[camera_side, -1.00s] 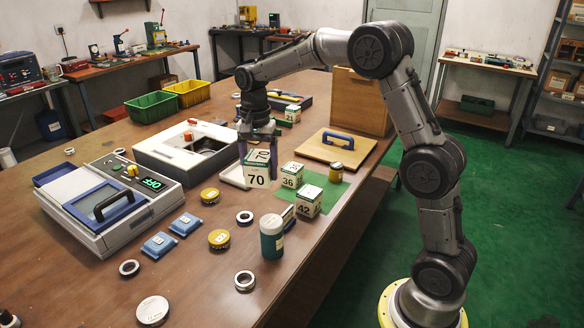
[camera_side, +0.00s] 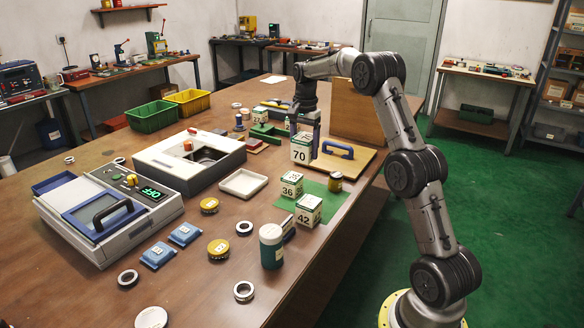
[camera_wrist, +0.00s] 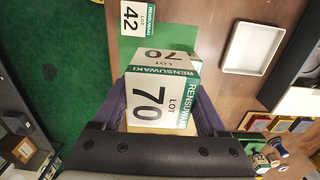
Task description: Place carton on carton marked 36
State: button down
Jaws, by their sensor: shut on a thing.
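My gripper (camera_side: 305,138) is shut on a white and green carton marked 70 (camera_side: 301,152), with a finger on each side of it. In the wrist view this carton (camera_wrist: 160,98) fills the space between the fingers. In the side view it is behind the carton marked 36 (camera_side: 291,185), apart from it, beside the wooden board. The carton marked 36 stands on a green mat (camera_side: 327,205), its top bare.
A carton marked 42 (camera_side: 308,212) stands just in front of carton 36. A wooden board with a blue handle (camera_side: 338,150) lies behind. An empty white tray (camera_side: 243,183) is to the left.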

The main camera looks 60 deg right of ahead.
send_over(292, 176)
jog(key=f, duration=0.6)
jog(key=shift+s+a+f, duration=0.15)
jog(key=shift+s+f, duration=0.05)
jog(key=shift+f, duration=0.05)
jog(key=shift+w+d+f, duration=0.2)
jog(key=shift+w+f, duration=0.05)
jog(key=shift+f, duration=1.65)
jog(key=shift+f, duration=0.15)
grip_release()
jog(key=shift+f, duration=0.15)
